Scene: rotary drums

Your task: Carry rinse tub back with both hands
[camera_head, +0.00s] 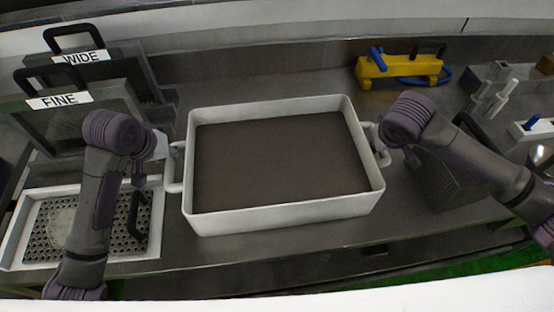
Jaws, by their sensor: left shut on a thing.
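The white rectangular rinse tub (285,222) is in the middle of the head view, upright, over the steel counter. Its inside looks dark brown and flat. It has a handle on each short side, the left handle (173,184) and the right handle (381,156). My left gripper (164,149) is shut on the left handle; its fingers are partly hidden by the wrist. My right wrist is at the right handle, and it hides most of the right gripper, so its jaws cannot be made out. I cannot tell whether the tub touches the counter.
Framed screens labelled WIDE (84,57) and FINE (58,99) stand at the left. A white tray with a perforated plate (40,232) lies at the front left. A yellow tool (400,68) is at the back right. Bare counter (260,75) shows behind the tub.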

